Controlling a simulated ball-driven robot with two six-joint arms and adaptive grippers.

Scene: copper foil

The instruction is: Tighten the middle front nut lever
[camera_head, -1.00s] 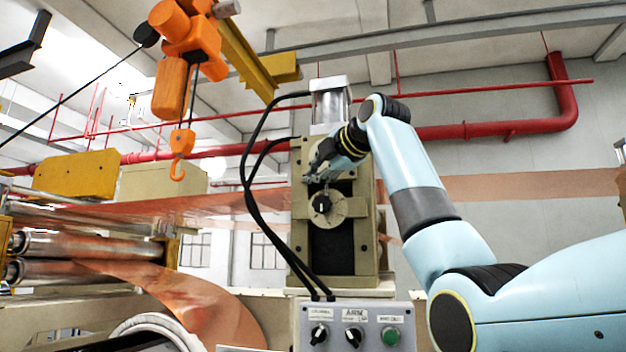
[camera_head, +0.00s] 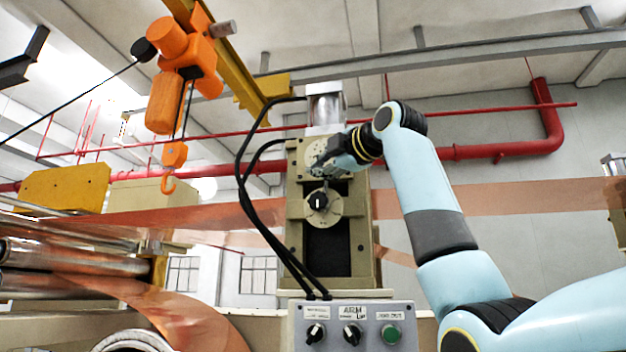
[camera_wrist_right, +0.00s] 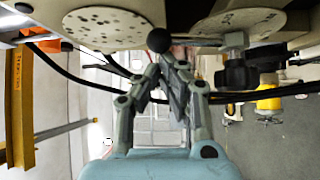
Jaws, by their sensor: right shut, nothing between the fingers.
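The beige machine stand (camera_head: 296,240) rises at the centre of the head view. Its upper round plate (camera_head: 315,148) is partly covered by my right gripper (camera_head: 321,168). Below it sits a round dial with a black knob (camera_head: 318,201). In the right wrist view, a black ball knob (camera_wrist_right: 158,40) is just beyond the fingertips of my right gripper (camera_wrist_right: 163,68), near a pale plate with holes (camera_wrist_right: 105,24). The fingers are closed with nothing between them; contact with the ball cannot be told. A dark knob (camera_wrist_right: 237,72) is right of them. My left gripper is out of view.
A control box (camera_head: 370,313) with two black switches and a green button stands in front below. Black cables (camera_head: 243,185) loop left of the stand. An orange hoist hook (camera_head: 168,184) hangs left. Copper foil (camera_head: 480,197) runs across behind.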

